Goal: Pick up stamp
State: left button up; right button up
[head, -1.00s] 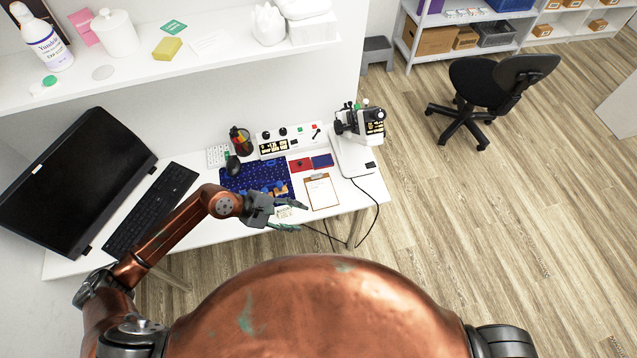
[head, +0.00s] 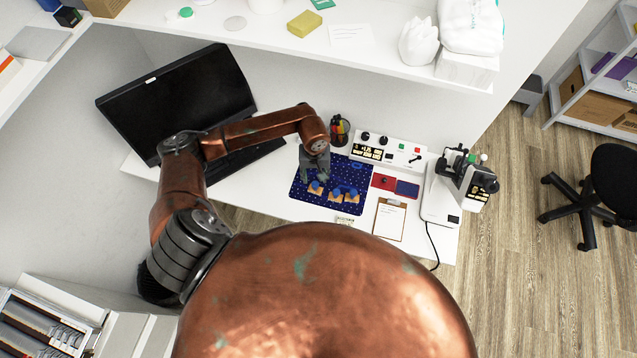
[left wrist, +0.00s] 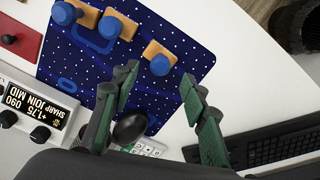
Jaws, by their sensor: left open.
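Three stamps with blue knobs and wooden bases stand on a dark blue dotted mat (head: 299,198). In the head view the left stamp (head: 316,188) is closest to my left gripper (head: 318,178); the middle stamp (head: 336,193) and right stamp (head: 352,197) stand beside it. In the left wrist view the near stamp (left wrist: 160,63) lies just beyond and between the fingertips of my open, empty gripper (left wrist: 160,77). Two more stamps (left wrist: 110,25) (left wrist: 66,13) show at the upper left. The fingers appear apart from the stamps. My right gripper is not in view.
A control box (head: 388,150) with knobs and a pen cup (head: 340,130) stand behind the mat. Red (head: 384,181) and blue (head: 407,188) pads and a clipboard (head: 390,219) lie to its right. A keyboard (left wrist: 285,143) and black mouse (left wrist: 130,127) are near my gripper.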

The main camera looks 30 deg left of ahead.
aim_at(315, 183)
pick_arm(q)
jog(key=shift+s+d+f, duration=0.1)
jog(key=shift+s+f, duration=0.15)
jog(key=shift+f, duration=0.55)
jog(key=shift+w+f+p, duration=0.1)
jog(key=shift+f+p, duration=0.55)
jog(key=shift+f, duration=1.7)
jog(key=shift+c, duration=0.6)
grip_shut()
